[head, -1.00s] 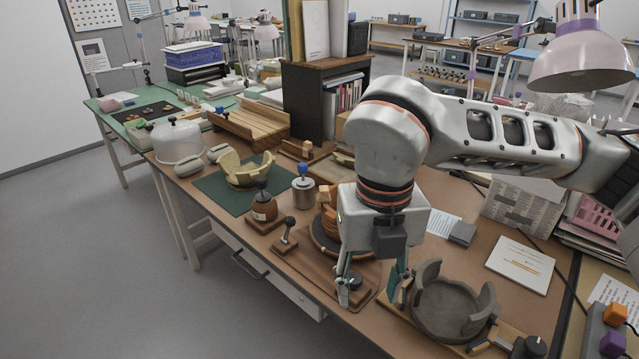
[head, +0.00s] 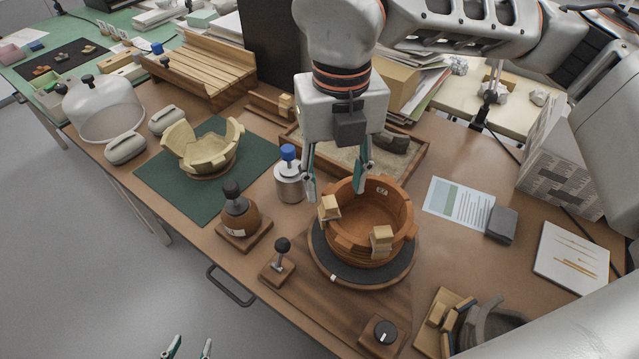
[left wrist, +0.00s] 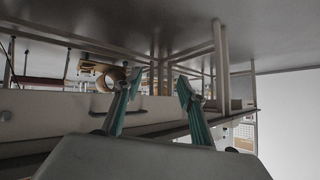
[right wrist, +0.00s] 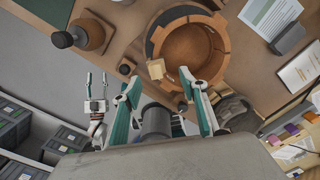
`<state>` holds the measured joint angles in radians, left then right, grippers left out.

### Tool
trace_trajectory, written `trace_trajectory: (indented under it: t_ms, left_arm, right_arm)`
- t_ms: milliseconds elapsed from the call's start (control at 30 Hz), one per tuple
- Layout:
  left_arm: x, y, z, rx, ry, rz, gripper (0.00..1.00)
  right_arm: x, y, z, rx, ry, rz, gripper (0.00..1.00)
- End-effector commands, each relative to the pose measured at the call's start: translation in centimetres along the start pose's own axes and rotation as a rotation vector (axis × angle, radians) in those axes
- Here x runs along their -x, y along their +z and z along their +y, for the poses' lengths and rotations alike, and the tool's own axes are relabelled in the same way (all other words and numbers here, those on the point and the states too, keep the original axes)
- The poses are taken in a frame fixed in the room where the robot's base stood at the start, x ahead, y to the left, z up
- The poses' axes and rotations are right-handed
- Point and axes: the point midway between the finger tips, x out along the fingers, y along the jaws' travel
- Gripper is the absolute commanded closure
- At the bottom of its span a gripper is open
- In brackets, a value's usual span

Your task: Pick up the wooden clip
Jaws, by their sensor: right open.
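A pale wooden clip (head: 329,207) sits on the near-left rim of a brown reassembled bowl (head: 375,212). A second wooden clip (head: 381,240) sits on the front rim. My right gripper (head: 335,192) is open above the bowl's left side, its fingertips close to the first clip and apart from each other; I cannot tell whether they touch it. In the right wrist view a clip (right wrist: 157,68) shows beyond and between the open fingers. My left gripper (head: 188,348) is open and empty, low in front of the table; its spread fingers also show in the left wrist view (left wrist: 156,88).
The bowl stands on a dark turntable (head: 332,277). A metal pot with a blue knob (head: 290,182) stands close left of my right gripper. A sand tray (head: 420,160) lies behind the bowl. A cream bowl (head: 205,150) sits on a green mat (head: 155,180).

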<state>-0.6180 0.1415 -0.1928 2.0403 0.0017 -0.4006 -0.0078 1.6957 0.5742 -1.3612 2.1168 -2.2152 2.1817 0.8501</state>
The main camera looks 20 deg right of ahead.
Motion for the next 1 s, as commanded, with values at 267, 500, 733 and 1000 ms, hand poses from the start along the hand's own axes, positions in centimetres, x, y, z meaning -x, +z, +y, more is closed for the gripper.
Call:
trace_trajectory:
  t_ms: [267, 500, 733, 1000]
  left_arm:
    - [0.0, 0.8, 0.3, -0.001, 0.004, -0.013, 0.60]
    - [0.0, 1.5, 0.5, -0.003, 0.007, -0.022, 0.60]
    - [-0.2, 1.5, 0.4, -0.007, 0.004, -0.021, 0.60]
    - [-0.3, 0.7, 0.0, -0.009, -0.003, -0.006, 0.60]
  right_arm:
    - [-2.5, -0.1, 0.1, 0.001, -0.001, 0.004, 0.57]
    - [-5.5, -0.1, 0.7, 0.002, -0.001, 0.006, 0.57]
    - [-7.8, 0.0, 0.7, -0.002, 0.000, 0.004, 0.57]
    - [-7.8, 0.0, 0.7, -0.001, 0.001, 0.001, 0.60]
